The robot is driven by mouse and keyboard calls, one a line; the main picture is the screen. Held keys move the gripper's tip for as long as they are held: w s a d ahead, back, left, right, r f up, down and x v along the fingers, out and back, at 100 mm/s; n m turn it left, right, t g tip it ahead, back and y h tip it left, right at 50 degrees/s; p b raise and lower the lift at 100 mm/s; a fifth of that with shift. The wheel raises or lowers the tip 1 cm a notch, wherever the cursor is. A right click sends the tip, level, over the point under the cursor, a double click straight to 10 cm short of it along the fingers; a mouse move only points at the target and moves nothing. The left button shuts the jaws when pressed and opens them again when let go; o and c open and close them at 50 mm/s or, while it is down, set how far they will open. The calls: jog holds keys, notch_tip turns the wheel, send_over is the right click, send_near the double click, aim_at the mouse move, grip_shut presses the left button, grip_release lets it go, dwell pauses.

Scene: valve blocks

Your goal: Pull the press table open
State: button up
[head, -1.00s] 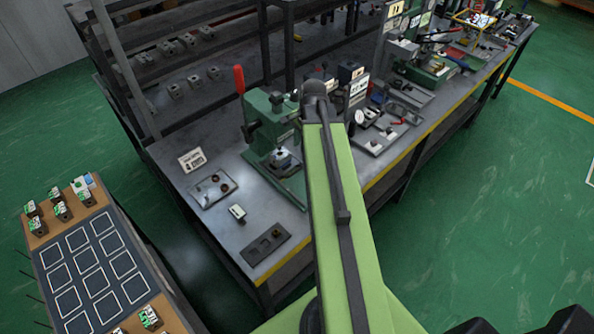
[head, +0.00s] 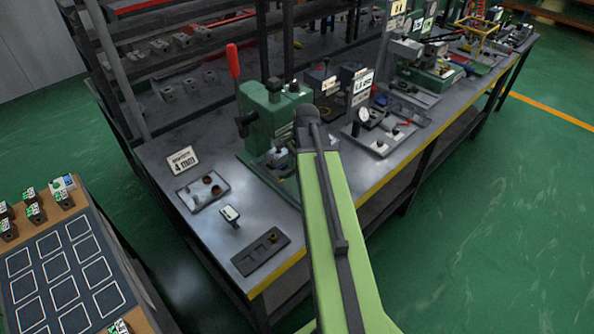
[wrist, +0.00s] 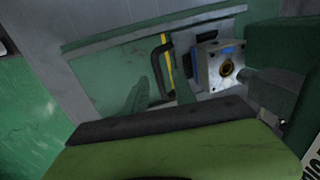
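The green press (head: 268,118) with a red lever (head: 233,62) stands on the grey workbench. In the wrist view its green base plate (wrist: 115,75) shows, with a dark C-shaped handle (wrist: 160,65) beside a yellow strip. A metal block with a brass-coloured port (wrist: 212,66) sits at the press, right of the handle. My gripper (wrist: 161,88) shows as two dark green fingers, apart, one on each side of the handle's near end. I see nothing between them but the handle area; contact is unclear. In the head view my arm hides the gripper and part of the press base.
A sign (head: 183,160), a tray with small parts (head: 203,191), a small labelled block (head: 230,216) and a dark fixture plate (head: 261,251) lie left of my arm. A cart with a slotted mat (head: 65,270) stands at left. Green floor is open at right.

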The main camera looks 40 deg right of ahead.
jog(key=shift+c, duration=0.3)
grip_shut()
dwell(0.9)
